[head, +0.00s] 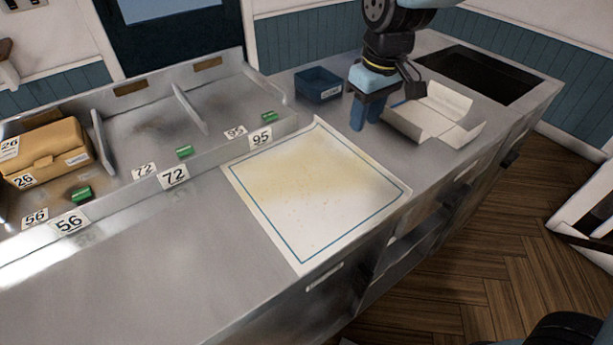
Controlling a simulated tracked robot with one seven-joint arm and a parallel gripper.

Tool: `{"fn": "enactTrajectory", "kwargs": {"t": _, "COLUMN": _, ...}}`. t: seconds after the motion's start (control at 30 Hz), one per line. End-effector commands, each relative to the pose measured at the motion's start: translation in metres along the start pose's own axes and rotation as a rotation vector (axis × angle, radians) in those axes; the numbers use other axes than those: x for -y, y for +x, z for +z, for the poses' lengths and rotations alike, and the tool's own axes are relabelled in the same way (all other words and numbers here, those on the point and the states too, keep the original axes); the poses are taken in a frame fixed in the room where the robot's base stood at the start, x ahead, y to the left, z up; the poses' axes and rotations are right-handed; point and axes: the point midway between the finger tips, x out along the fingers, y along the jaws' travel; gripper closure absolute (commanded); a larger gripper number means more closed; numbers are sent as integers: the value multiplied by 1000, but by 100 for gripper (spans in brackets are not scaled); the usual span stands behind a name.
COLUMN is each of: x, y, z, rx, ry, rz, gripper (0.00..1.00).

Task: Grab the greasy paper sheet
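The greasy paper sheet (310,212) lies flat on the steel counter in the head view. It is white with a yellowish stain over its far half and a blue border line along its near edges. Its near edge reaches the counter's front edge, and its far corner lifts slightly. My gripper (366,117) hangs above the counter just beyond the sheet's far right side, with its blue fingers pointing down. It is apart from the sheet. The fingers overlap from this angle, so the gap between them is unclear.
An open white carton (435,110) lies right of my gripper. A dark blue bin (318,84) stands behind it. A divided rack (140,125) with number labels, green pieces and a brown box (45,152) lines the left. A dark recess (478,74) is at far right. The near-left counter is clear.

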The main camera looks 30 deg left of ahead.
Motion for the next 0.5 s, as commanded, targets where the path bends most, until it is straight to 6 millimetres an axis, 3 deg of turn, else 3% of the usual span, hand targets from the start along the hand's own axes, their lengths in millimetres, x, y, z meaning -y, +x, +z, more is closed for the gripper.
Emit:
{"fn": "enactTrajectory", "kwargs": {"t": 0.37, "x": 2, "y": 29, "z": 2, "rx": 2, "ry": 0, "rz": 0, "gripper": 66}}
{"fn": "enactTrajectory", "kwargs": {"t": 0.5, "x": 4, "y": 49, "z": 4, "rx": 3, "ry": -2, "rz": 0, "gripper": 66}}
